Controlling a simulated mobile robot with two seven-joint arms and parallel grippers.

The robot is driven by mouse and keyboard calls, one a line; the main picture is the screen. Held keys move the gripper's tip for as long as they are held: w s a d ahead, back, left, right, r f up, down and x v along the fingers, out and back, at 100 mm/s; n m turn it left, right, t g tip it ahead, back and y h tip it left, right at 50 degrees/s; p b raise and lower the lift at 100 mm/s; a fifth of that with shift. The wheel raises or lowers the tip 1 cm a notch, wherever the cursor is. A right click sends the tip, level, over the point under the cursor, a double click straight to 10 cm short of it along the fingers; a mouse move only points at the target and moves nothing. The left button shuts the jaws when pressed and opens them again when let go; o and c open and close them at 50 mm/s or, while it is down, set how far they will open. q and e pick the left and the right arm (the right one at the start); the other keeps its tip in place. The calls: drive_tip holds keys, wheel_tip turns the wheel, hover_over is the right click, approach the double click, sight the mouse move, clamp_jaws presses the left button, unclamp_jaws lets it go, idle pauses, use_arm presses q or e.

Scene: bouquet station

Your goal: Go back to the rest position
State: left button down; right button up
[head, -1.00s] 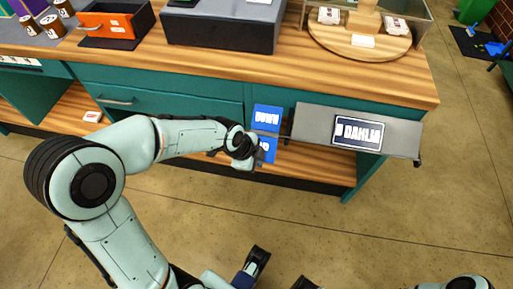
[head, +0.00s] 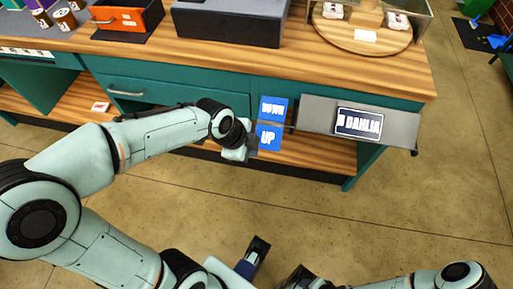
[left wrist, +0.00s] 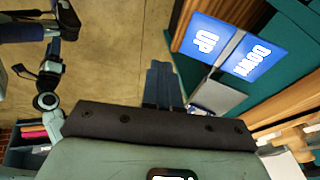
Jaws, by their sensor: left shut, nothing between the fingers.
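My left arm comes in from the left, and its gripper (head: 246,150) hangs in front of the teal table, close to the blue panels marked DOWN (head: 272,107) and UP (head: 268,138). In the left wrist view its fingers (left wrist: 164,86) are together with nothing between them. The UP (left wrist: 207,38) and DOWN (left wrist: 252,60) panels are right of the fingers there. I cannot tell from the pictures whether the gripper touches a panel.
The table's wooden top (head: 240,60) carries an orange bin (head: 128,17), a dark grey box (head: 228,24) and a round wooden stand (head: 370,43). A grey shelf (head: 400,128) with a DAHLIA sign (head: 358,123) juts from the front. The floor (head: 420,205) before it is clear.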

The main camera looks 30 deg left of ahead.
use_arm(q)
drive_tip(key=shift+s+r, duration=0.5)
drive_tip(key=shift+r, duration=0.15)
drive_tip(key=w+d+f+n+g+p, duration=0.1)
drive_tip(key=d+f+n+g+p, duration=0.25)
drive_tip(key=f, duration=0.85)
drive_tip(key=s+d+f+n+p, duration=0.3)
drive_tip(key=s+f+n, duration=0.4)
drive_tip(key=f, duration=0.1)
drive_tip(key=s+d+f+n+g+h+p, duration=0.1)
drive_tip(key=s+d+f+n+p, duration=0.2)
drive_tip(key=s+f+n, duration=0.4)
wheel_tip(320, 180, down, 2)
drive_tip(key=shift+s+d+f+h, duration=0.1)
drive_tip(key=shift+s+d+h, duration=0.25)
drive_tip(key=shift+s, duration=0.3)
drive_tip(key=shift+n+g, duration=0.25)
